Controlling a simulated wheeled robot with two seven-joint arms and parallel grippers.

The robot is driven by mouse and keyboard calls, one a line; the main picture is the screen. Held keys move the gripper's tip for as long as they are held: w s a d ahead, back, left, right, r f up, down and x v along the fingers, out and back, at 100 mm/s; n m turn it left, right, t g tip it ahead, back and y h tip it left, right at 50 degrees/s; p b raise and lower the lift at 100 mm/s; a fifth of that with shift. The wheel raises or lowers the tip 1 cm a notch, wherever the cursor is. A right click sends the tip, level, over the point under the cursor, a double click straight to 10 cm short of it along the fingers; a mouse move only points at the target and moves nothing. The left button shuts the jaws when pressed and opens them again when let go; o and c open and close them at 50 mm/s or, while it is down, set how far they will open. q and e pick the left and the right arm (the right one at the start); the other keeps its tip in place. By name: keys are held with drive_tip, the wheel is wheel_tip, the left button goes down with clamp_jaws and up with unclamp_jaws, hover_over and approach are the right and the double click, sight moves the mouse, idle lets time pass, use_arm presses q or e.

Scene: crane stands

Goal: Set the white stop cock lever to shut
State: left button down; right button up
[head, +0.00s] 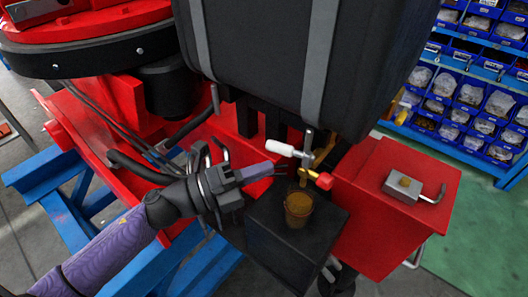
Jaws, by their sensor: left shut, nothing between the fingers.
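The white stop cock lever (283,148) sticks out to the left from a small valve below the black tank. Beside and below it, a second valve handle with a red end (323,181) sits on brass-coloured pipework (322,155). My left gripper (280,169) is shut and empty. Its fingertips lie just below the white lever in the picture and look apart from it, though the depth gap is hard to judge. My right gripper is not in view.
A brown bucket (298,206) stands on a black box (285,245) under the valves. A red box (385,215) to the right carries a metal padlock-like block (410,186). The strapped black tank (265,60) overhangs the valves. Blue shelving bins (470,95) stand far right.

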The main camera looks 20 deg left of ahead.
use_arm(q)
drive_tip(key=shift+w+d+r, duration=0.1)
drive_tip(key=shift+w+r, duration=0.05)
drive_tip(key=shift+w, duration=0.8)
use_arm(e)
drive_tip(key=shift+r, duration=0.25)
use_arm(q)
drive_tip(key=shift+w+a+m+g+h+b, duration=0.3)
drive_tip(key=shift+w+m+g+h+b, duration=0.6)
drive_tip(key=shift+g, duration=0.3)
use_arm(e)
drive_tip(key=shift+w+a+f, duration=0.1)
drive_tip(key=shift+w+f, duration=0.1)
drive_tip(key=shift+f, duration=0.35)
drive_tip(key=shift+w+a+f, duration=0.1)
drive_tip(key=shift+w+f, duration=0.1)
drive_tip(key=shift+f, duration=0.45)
